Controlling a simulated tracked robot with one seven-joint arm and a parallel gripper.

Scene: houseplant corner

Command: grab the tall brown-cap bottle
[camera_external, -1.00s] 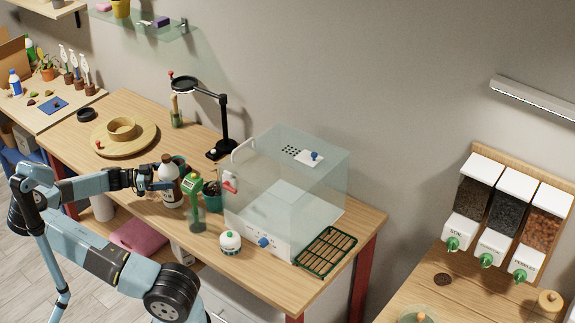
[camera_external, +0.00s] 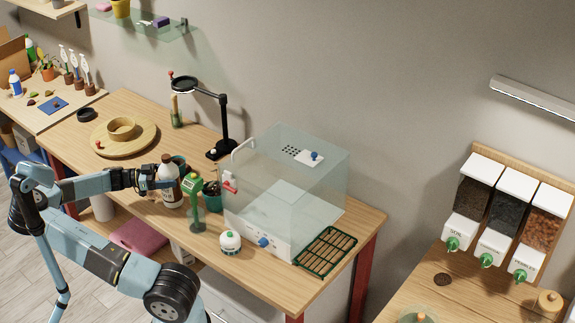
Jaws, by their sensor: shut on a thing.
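The tall brown-cap bottle (camera_external: 170,188) stands upright on the wooden bench, left of the green spray bottle (camera_external: 194,199). It has a white upper part and a brown lower part with a pale label. My gripper (camera_external: 158,181) reaches in from the left and is shut on the bottle at about mid-height. The fingers are small in this view and partly hidden against the bottle. The bottle's base appears to be on the bench.
A black lamp (camera_external: 226,130) stands behind. A round wooden turntable (camera_external: 140,140) lies at the back left.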

